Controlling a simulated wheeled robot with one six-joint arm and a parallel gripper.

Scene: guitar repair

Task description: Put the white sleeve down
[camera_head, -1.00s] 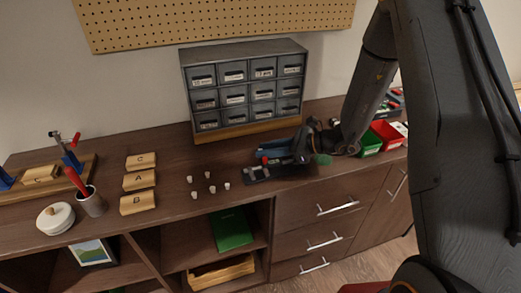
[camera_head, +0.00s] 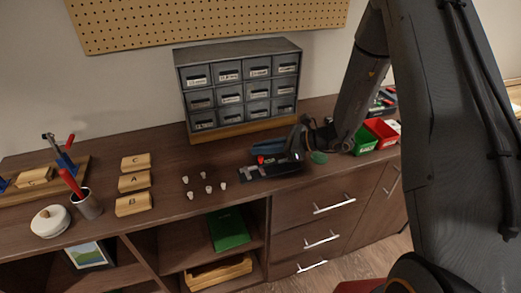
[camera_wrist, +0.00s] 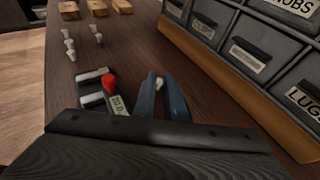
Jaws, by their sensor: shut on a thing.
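My gripper (camera_wrist: 160,82) is shut on a small white sleeve (camera_wrist: 159,84), seen between the blue fingertips in the wrist view. In the head view my gripper (camera_head: 254,149) is over the worktop, just behind a dark holder (camera_head: 268,171); the held sleeve cannot be made out there. Several other white sleeves (camera_head: 209,189) stand loose on the worktop left of the gripper; they also show at the upper left of the wrist view (camera_wrist: 69,44). Whether the held sleeve touches the worktop cannot be told.
The dark holder (camera_wrist: 92,99) with a red knob (camera_wrist: 109,80) lies beside the fingers. A grey drawer cabinet (camera_head: 242,85) stands behind. Wooden blocks (camera_head: 134,181) lie left, green (camera_head: 363,142) and red bins right. Bare worktop (camera_head: 165,180) lies between blocks and sleeves.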

